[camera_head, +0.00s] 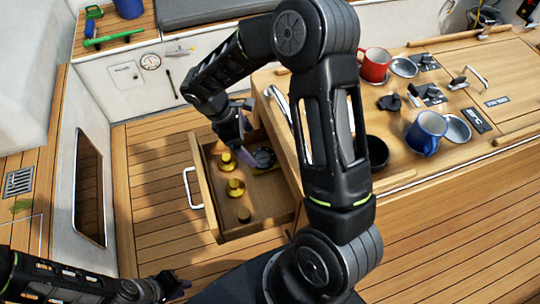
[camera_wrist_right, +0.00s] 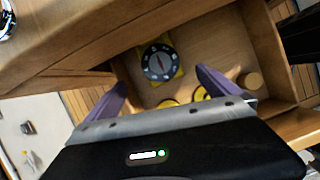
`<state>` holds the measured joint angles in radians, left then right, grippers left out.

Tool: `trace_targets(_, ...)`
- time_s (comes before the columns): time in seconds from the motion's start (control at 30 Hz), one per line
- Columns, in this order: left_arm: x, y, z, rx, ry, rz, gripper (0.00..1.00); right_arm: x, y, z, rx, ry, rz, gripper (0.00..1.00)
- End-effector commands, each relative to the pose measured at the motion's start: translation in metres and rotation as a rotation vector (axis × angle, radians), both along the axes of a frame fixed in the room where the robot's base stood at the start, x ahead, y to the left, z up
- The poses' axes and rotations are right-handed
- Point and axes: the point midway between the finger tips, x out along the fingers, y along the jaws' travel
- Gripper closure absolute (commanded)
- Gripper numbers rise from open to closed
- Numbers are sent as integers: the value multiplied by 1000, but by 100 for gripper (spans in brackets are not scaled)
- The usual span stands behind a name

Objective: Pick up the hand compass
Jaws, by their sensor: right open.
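The hand compass (camera_head: 264,157), a black round dial on a yellow base, lies in the open wooden drawer (camera_head: 270,213). In the right wrist view the compass (camera_wrist_right: 158,62) lies flat on the drawer floor, dial up. My right gripper (camera_head: 248,138) is over the drawer, beside the compass. In its wrist view the purple fingers (camera_wrist_right: 161,78) are spread wide and empty, with the compass ahead between their tips and apart from them. My left gripper (camera_head: 175,286) is low at the bottom left, away from the drawer; its jaws are too small to read.
The counter holds a red mug (camera_head: 375,65), a blue mug (camera_head: 427,133) and metal fittings. The drawer walls and the counter edge bound the space. Floor left of the drawer is clear.

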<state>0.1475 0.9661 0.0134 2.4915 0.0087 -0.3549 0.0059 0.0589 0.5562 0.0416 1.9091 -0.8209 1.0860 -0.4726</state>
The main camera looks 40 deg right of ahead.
Motion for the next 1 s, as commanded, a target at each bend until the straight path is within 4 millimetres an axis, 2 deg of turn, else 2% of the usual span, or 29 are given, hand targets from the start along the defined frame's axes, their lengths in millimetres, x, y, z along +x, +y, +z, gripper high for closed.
trace_targets(0.27, 0, 0, 4, 1, 1, 1, 80, -6, -8, -22, 0, 2, 0, 0)
trace_targets(0.67, -1, 0, 9, 2, 3, 0, 80, -8, -12, -28, 0, 3, -1, 0)
trace_targets(0.83, -2, 1, 20, 4, 7, 2, 80, -17, -22, -48, 1, 7, -3, 0)
trace_targets(1.0, -2, 1, 21, 6, 8, 2, 80, -19, -27, -68, 0, 2, -1, 0)
